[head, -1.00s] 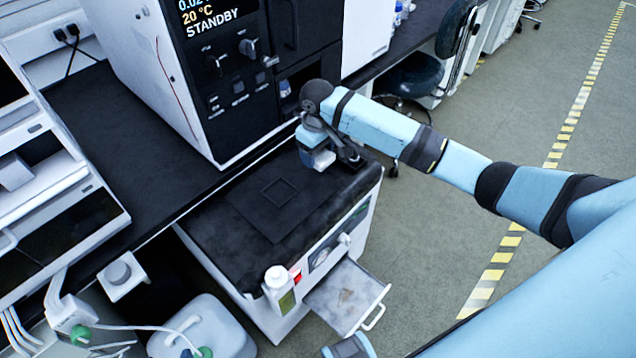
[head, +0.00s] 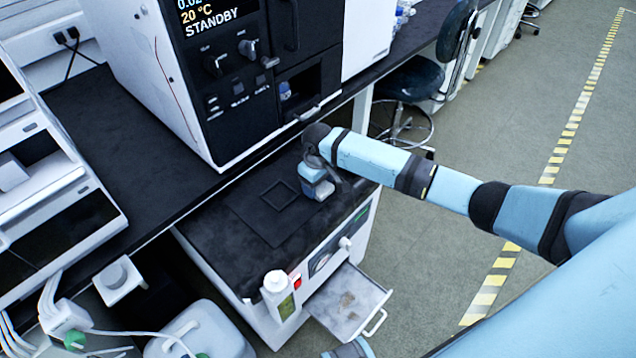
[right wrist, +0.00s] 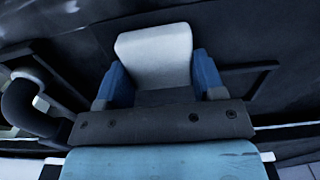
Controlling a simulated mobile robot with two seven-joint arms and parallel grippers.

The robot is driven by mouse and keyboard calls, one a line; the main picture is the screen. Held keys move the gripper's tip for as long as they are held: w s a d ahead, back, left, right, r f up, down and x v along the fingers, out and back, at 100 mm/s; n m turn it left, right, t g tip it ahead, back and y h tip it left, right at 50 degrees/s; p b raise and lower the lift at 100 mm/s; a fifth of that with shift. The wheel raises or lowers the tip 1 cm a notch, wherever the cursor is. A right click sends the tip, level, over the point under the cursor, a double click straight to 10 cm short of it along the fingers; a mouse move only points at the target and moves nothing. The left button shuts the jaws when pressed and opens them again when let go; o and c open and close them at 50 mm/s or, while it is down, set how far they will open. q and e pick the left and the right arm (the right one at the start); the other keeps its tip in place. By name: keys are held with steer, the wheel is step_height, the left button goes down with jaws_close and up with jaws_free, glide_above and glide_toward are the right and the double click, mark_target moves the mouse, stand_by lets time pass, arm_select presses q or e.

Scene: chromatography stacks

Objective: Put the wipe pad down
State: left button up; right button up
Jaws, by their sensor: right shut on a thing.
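The wipe pad is a small whitish block. It shows in the right wrist view (right wrist: 154,55) between two blue fingers, and in the head view (head: 323,191) just under the fingers. My right gripper (head: 314,176) is shut on it, at the right part of the dark top of the low white cabinet. A thin square outline (head: 280,195) is marked on a dark mat (head: 255,222) there; the pad is just right of it in the head view. I cannot tell whether the pad touches the surface.
The instrument reading STANDBY (head: 225,90) stands on the dark bench behind. A white bottle (head: 277,294) is at the cabinet's front left corner. An open drawer (head: 350,303) sticks out in front. The cabinet top left of the gripper is clear.

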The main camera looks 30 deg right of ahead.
steer(key=shift+f, duration=0.1)
steer(key=o, duration=0.9)
arm_select(q)
steer(key=shift+a, duration=0.1)
steer(key=shift+s+r+p, duration=0.1)
steer(key=shift+r+p, duration=0.05)
steer(key=shift+p, duration=0.7)
arm_select(e)
step_height(320, 180, up, 12)
arm_select(q)
steer(key=shift+a+r, duration=0.15)
